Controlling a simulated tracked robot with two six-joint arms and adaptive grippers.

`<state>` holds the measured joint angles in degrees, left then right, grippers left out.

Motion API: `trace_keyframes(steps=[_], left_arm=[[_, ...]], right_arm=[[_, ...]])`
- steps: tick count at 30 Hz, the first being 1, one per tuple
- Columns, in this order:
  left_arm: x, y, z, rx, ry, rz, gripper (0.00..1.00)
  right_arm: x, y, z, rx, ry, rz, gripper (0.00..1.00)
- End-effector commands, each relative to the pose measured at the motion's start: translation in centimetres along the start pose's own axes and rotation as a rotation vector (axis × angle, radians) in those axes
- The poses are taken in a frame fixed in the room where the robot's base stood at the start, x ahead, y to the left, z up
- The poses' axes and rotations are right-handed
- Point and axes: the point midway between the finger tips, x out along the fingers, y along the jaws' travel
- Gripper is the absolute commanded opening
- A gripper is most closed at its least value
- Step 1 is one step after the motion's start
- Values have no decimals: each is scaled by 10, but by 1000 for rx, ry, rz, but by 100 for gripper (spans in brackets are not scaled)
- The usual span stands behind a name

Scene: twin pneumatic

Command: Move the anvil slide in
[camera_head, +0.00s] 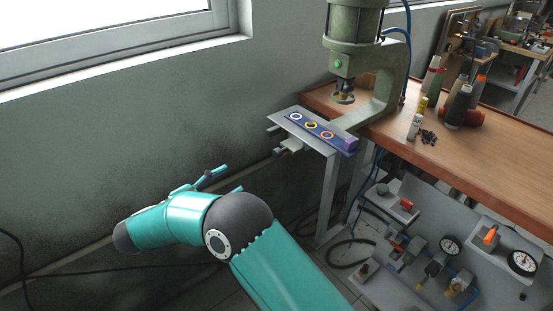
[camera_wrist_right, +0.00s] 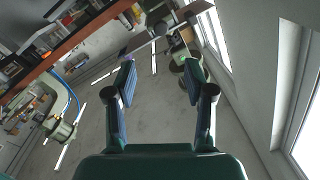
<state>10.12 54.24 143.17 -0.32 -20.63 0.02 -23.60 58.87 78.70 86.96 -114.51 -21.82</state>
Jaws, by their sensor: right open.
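The anvil slide (camera_head: 322,131) is a dark blue bar with white, yellow and orange rings and a purple block at its right end. It lies on a grey plate (camera_head: 284,120) that sticks out in front of the green press (camera_head: 356,24), not under the press head (camera_head: 344,97). My right gripper (camera_head: 222,183) is left of and below the plate in the head view, apart from it. In the right wrist view its two fingers (camera_wrist_right: 160,80) are spread with nothing between them. My left gripper is not in view.
The wooden bench (camera_head: 470,142) holds several bottles and spools (camera_head: 462,104) right of the press. Below it is a grey panel (camera_head: 400,270) with gauges and valves. A wall with a window is behind my right arm. The space between gripper and plate looks clear.

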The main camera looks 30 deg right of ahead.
Motion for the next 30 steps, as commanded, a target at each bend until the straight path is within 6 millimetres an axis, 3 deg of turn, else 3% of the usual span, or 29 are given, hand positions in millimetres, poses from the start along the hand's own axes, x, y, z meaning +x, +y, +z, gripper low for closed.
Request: trace_keyframes(steps=[21,30], left_arm=[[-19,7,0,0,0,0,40],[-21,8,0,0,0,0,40]], right_arm=[[139,0,-1,0,1,0,54],[160,-1,0,1,0,-3,54]])
